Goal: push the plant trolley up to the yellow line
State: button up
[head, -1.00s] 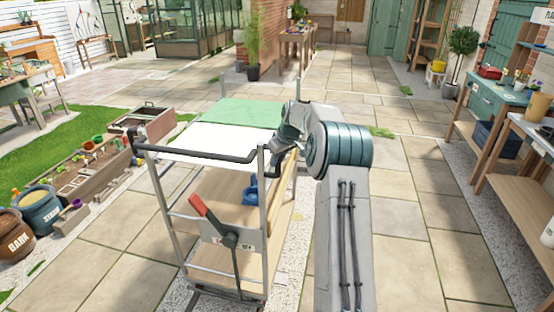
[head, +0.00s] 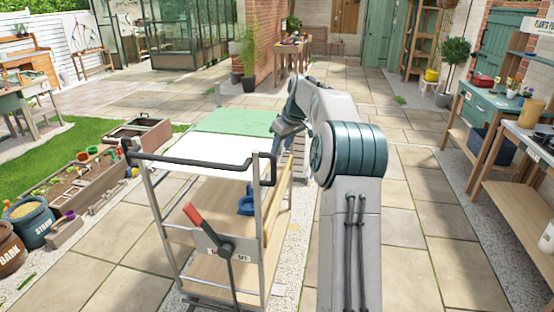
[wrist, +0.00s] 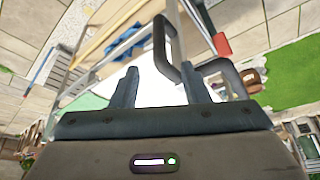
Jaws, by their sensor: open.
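The plant trolley (head: 215,245) stands upright in front of me in the head view. It has a silver frame, a white and green top, wooden shelves, a black handle (head: 200,162) at the near end and a red-tipped lever (head: 193,213). My gripper (head: 287,132) is partly hidden by my arm, at the trolley's right side near the top. In the wrist view my gripper (wrist: 160,82) is open, its two dark fingers apart. The trolley's black handle (wrist: 163,50) shows just beyond and between the fingers; contact cannot be told. I cannot make out the yellow line.
Workbenches (head: 500,125) line the right. A potted plant (head: 248,70) stands by the brick pillar ahead. Open paving (head: 350,95) runs ahead and right.

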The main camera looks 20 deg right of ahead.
jog(key=shift+v, duration=1.5)
jog(key=s+a+r+m+g+h, duration=0.1)
jog(key=s+a+r+m, duration=0.1)
jog(key=s+a, duration=1.25)
jog(key=s+a+f, duration=0.1)
jog(key=s+f, duration=0.2)
jog(key=s, duration=0.5)
jog(key=s+a+f+m, duration=0.1)
jog(key=s+a+f, duration=0.1)
jog(key=s, duration=0.6)
jog(key=s+a+f+m, duration=0.1)
jog(key=s+f, duration=0.3)
jog(key=s, duration=0.4)
jog(key=shift+s+a+f+h, duration=0.3)
jog(key=shift+s+a+f, duration=0.05)
jog(key=shift+a, duration=0.4)
